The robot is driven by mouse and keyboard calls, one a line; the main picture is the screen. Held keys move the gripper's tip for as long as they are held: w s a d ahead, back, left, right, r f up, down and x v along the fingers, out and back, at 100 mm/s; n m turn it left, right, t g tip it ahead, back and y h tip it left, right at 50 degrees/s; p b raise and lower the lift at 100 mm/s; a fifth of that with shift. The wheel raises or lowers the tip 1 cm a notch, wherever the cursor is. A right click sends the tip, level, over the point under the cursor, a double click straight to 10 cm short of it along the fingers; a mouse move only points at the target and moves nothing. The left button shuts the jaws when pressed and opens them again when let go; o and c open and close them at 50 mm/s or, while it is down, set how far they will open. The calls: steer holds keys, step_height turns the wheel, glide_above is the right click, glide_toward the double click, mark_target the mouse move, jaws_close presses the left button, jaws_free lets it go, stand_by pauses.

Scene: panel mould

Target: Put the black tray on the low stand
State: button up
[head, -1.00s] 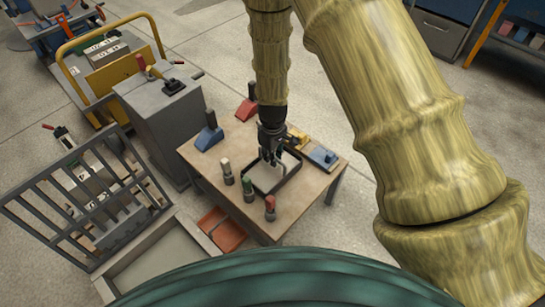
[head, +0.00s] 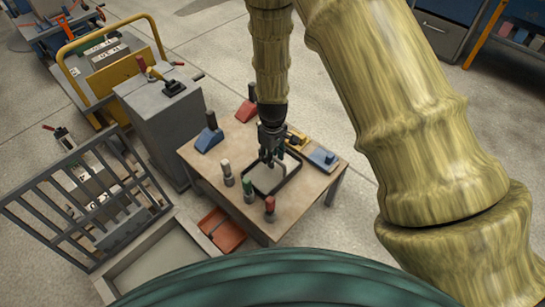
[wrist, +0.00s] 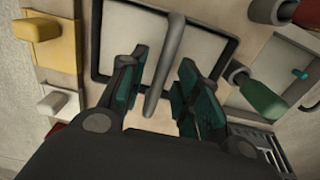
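The black tray (head: 294,171) lies on the brown table, with a pale inside and a dark rim. It also shows in the wrist view (wrist: 96,45), with a grey bar-like handle (wrist: 165,65) rising over its middle. My gripper (head: 268,160) points down over the tray. In the wrist view its two fingers (wrist: 157,92) are apart, one on each side of the handle, with gaps visible. I cannot tell for sure which thing is the low stand; a low, pale, shallow-walled frame (head: 160,262) stands on the floor at lower left.
The table (head: 205,165) also carries blue and red blocks with handles, several upright pegs (head: 270,207), a yellow piece and a blue piece (head: 322,157) close around the tray. A grey cabinet (head: 165,115), a barred gate (head: 85,200) and an orange bin (head: 222,230) are nearby.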

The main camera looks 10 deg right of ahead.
step_height(320, 180, up, 11)
steer(key=p, duration=0.3)
steer(key=s+d+f+m, duration=0.1)
steer(key=s+d+f, duration=0.1)
steer(key=s+f, duration=0.3)
steer(key=s+d+f+m, duration=0.1)
steer(key=s+d+f, duration=0.1)
steer(key=s+f, duration=0.3)
steer(key=s+d+f+m, duration=0.1)
steer(key=s+d+f, duration=0.1)
steer(key=s+f, duration=0.3)
steer(key=shift+s+d+f+h, duration=0.1)
steer(key=shift+s+f+h, duration=0.1)
steer(key=shift+h, duration=0.1)
steer(key=s+d+f+m, duration=0.1)
steer(key=s+f+m, duration=0.1)
steer(key=s, duration=0.7)
steer(key=s+f+m, duration=0.2)
steer(key=s+f, duration=0.2)
steer(key=s, duration=0.5)
steer(key=shift+s+d, duration=0.25)
steer(key=shift+d, duration=0.15)
